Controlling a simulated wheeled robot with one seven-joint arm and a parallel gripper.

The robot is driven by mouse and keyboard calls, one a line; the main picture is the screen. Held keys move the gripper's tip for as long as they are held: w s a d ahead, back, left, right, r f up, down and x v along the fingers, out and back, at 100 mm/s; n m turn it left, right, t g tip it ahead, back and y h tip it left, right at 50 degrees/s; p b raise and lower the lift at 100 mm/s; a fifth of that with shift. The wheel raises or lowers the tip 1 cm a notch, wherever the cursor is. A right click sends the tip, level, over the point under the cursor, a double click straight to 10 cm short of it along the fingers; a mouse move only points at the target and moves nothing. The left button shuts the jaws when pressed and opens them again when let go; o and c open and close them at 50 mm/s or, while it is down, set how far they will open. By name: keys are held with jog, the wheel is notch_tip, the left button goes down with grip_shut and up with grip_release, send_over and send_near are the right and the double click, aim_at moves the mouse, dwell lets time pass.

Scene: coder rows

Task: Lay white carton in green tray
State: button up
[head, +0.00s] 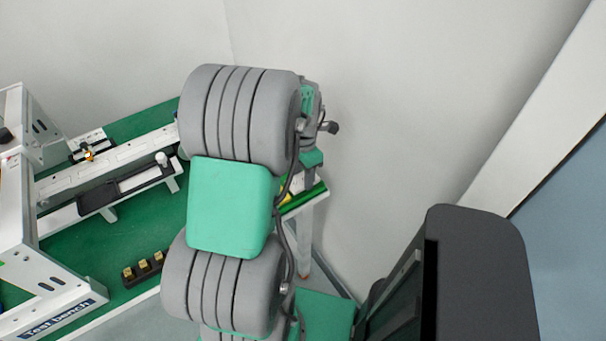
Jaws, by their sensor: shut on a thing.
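My arm, in grey and green, fills the middle of the head view and hides much of the bench behind it. My gripper's fingers do not show; they are hidden behind the arm or out of the picture. No white carton can be made out. A bright green edge (304,201) with something yellow beside it shows just right of the arm, at the bench's right end. It may be part of the green tray, but too little shows to tell.
The green bench top (75,237) carries a white rail fixture (110,165) and a black block with several brass pieces (144,269). A white case labelled "Test bench" (40,290) stands at left. A dark monitor-like object (475,270) is at lower right. Pale walls close off the back.

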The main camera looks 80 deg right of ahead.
jog(key=shift+f+b, duration=0.3)
jog(key=shift+f, duration=0.25)
jog(key=o, duration=1.1)
jog(key=shift+r, duration=0.1)
